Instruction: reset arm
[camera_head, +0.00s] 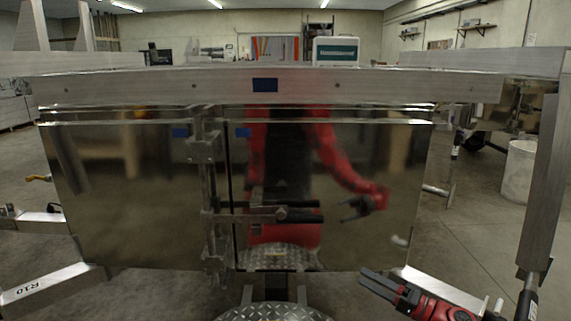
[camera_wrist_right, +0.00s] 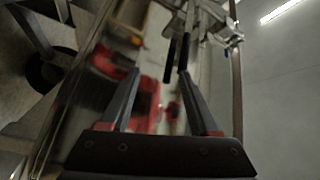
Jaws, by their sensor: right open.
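My right gripper (camera_head: 368,279) is low at the right in the head view, in front of the lower right corner of a shiny metal panel (camera_head: 340,240). Its dark fingers point left. In the right wrist view the two fingers of my right gripper (camera_wrist_right: 159,74) stand apart with nothing between them. My red right arm (camera_head: 440,305) comes in from the lower right. My left gripper is not in view.
The mirror-like panel shows my red reflection. A metal clamp latch (camera_head: 207,190) with a black handle (camera_head: 300,212) runs down its middle. An aluminium beam (camera_head: 400,88) crosses above. A post (camera_head: 540,180) stands at the right, with a white bin (camera_head: 519,170) behind.

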